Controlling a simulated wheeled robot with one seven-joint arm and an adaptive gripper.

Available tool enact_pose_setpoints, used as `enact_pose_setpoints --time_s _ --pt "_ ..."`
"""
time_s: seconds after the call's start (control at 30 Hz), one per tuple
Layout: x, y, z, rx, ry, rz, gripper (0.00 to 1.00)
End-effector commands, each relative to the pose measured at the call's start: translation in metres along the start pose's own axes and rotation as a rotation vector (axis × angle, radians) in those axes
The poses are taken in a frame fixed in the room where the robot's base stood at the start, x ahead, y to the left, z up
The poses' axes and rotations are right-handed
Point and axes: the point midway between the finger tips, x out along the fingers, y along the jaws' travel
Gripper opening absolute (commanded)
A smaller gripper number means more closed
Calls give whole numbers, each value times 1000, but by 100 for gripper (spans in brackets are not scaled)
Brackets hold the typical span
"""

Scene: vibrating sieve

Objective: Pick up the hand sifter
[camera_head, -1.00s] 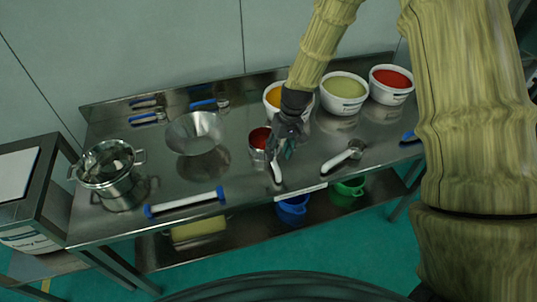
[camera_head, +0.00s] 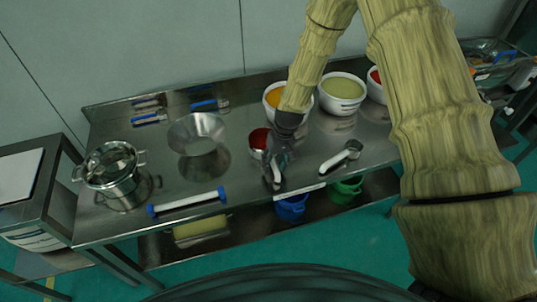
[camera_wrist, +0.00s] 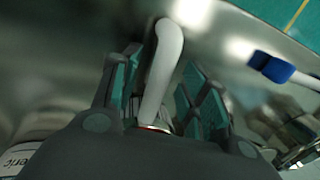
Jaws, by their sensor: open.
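The hand sifter (camera_head: 258,139) appears as a small metal cup with a red inside and a pale handle, near the middle of the table. In the wrist view its white, bent handle (camera_wrist: 162,72) runs between the fingers; its cup is mostly hidden. My gripper (camera_head: 276,174) is low at the handle, pointing down. It is open, with a green-padded finger on each side of the handle (camera_wrist: 163,66). I cannot tell whether either pad touches it.
A similar white-handled metal tool (camera_head: 340,158) lies to the right. Bowls of orange (camera_head: 272,96) and yellow-green (camera_head: 342,92) material stand behind. The table's front edge is close.

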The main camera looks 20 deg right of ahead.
Motion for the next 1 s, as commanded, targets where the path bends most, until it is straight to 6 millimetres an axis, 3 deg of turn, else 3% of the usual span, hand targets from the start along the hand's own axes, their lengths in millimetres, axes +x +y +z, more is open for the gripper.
enact_pose_setpoints --time_s 0.4,0.47,0.67,1.0 --pt "8 0 0 0 -1 0 44" --pt "8 0 0 1 -1 0 37" --pt "8 0 0 1 -1 0 0" --pt "8 0 0 0 0 0 0"
